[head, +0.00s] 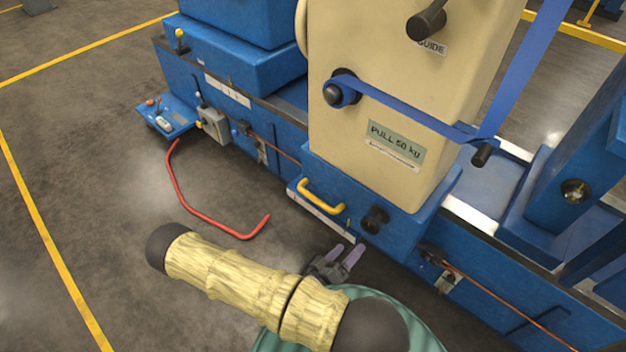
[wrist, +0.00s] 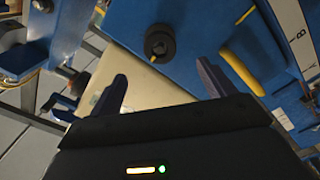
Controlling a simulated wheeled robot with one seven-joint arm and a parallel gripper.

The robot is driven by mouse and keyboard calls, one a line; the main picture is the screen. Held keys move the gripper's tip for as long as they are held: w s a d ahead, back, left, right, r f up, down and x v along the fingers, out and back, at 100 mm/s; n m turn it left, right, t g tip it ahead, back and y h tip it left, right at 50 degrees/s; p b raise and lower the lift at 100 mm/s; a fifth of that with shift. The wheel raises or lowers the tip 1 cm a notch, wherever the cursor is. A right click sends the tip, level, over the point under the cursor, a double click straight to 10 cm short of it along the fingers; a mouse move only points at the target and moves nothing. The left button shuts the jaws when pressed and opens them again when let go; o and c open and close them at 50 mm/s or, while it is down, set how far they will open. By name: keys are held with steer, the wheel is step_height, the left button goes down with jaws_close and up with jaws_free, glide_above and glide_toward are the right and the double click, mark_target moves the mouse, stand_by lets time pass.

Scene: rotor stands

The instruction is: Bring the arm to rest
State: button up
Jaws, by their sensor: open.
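My gripper (head: 346,256) is near the bottom middle of the head view, at the end of my yellowish arm. It is in front of the blue base of the cream machine housing (head: 375,100). In the wrist view my gripper (wrist: 160,82) shows two dark fingers spread apart, with nothing between them. Just beyond the fingers are a black knob (wrist: 159,43) and a yellow handle (wrist: 242,72) on the blue base. The fingers look apart from both, though the exact gap is hard to tell.
The yellow handle (head: 321,194) and black knob (head: 375,219) jut from the blue base. A blue belt (head: 420,122) crosses the housing. The grey floor (head: 90,180) at left is open.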

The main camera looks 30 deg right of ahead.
steer(key=w+a+f+m+g+y, duration=0.3)
steer(key=w+a+y, duration=0.4)
steer(key=a+y, duration=0.15)
steer(key=w+a+r+n+y, duration=0.2)
steer(key=w+a+r+y, duration=0.2)
steer(key=a+r+y, duration=0.4)
steer(key=s+d+r+n+p, duration=0.1)
steer(key=s+r+n+p, duration=0.1)
steer(key=r+p, duration=1.1)
steer(key=s+d+r+n+p, duration=0.2)
steer(key=r+p, duration=1.1)
steer(key=r, duration=1.7)
steer(key=shift+s+r+n+g, duration=0.3)
steer(key=shift+s+r, duration=0.05)
steer(key=shift+s, duration=0.8)
